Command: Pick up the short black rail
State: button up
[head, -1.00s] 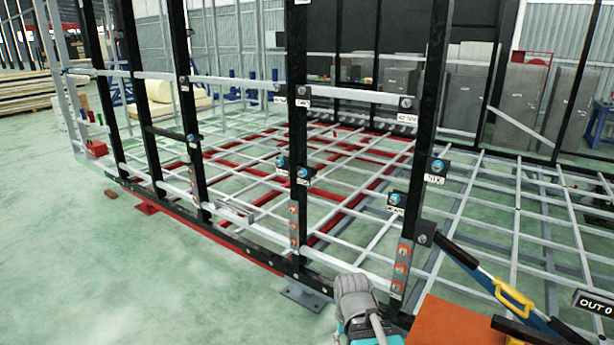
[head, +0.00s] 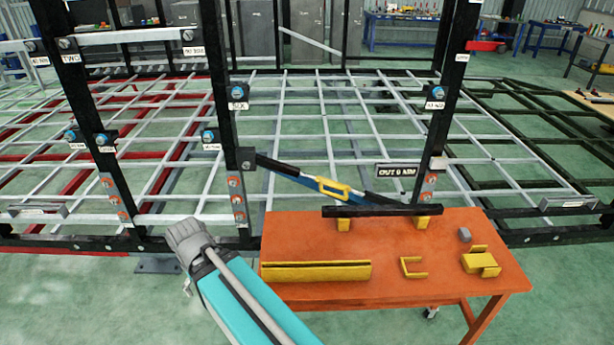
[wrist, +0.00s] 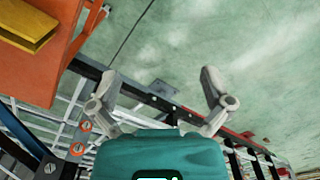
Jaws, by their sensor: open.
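The short black rail (head: 382,211) lies level across two yellow supports near the back edge of the orange table (head: 400,290) in the head view. It does not show in the wrist view. My gripper (wrist: 158,78) is open in the wrist view, its two grey fingers spread apart with nothing between them. It is over the floor near the frame's lower black beam, with the orange table (wrist: 35,75) off at the upper left. In the head view my teal arm lies left of the table, apart from the rail.
A yellow bar (head: 316,271), a small yellow bracket (head: 405,268) and a yellow block (head: 480,263) lie on the table. Black posts (head: 225,110) stand behind the table.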

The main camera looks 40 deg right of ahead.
aim_at(393, 210)
jog(key=z, duration=1.85)
